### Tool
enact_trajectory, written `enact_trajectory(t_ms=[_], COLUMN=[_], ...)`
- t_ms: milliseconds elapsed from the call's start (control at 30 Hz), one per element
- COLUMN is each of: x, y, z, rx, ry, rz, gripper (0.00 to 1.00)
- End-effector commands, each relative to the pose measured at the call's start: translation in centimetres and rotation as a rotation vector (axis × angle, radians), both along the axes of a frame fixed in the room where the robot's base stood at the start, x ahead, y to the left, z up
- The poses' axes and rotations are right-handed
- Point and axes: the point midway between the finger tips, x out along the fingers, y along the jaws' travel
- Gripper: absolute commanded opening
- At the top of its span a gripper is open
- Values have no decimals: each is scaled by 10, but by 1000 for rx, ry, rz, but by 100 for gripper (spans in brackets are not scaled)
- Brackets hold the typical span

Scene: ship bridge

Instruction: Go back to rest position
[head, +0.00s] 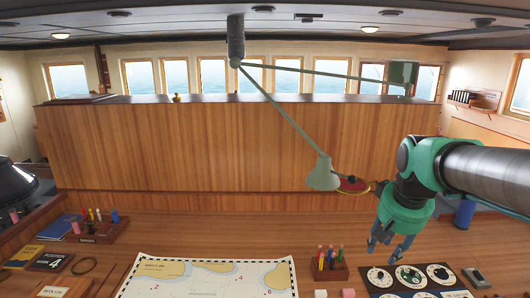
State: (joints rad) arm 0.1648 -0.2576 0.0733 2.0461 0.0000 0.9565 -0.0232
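My gripper (385,251) hangs from the green and black wrist of my arm at the right of the head view. Its fingers point down over the wooden desk (220,232), apart from each other, and I see nothing between them.
A pale green lamp (322,174) hangs on a long jointed arm left of my wrist. A red disc (352,187) shows between them; its distance is unclear. A chart (205,279) covers the desk's middle. A blue cylinder (464,213) stands right of my wrist.

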Motion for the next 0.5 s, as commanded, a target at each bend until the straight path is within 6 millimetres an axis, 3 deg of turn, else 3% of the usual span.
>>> enact_trajectory(t_ms=[500], x=[-125], y=[58], z=[-23], rx=[-7], ry=[-98], rz=[84], gripper=[37])
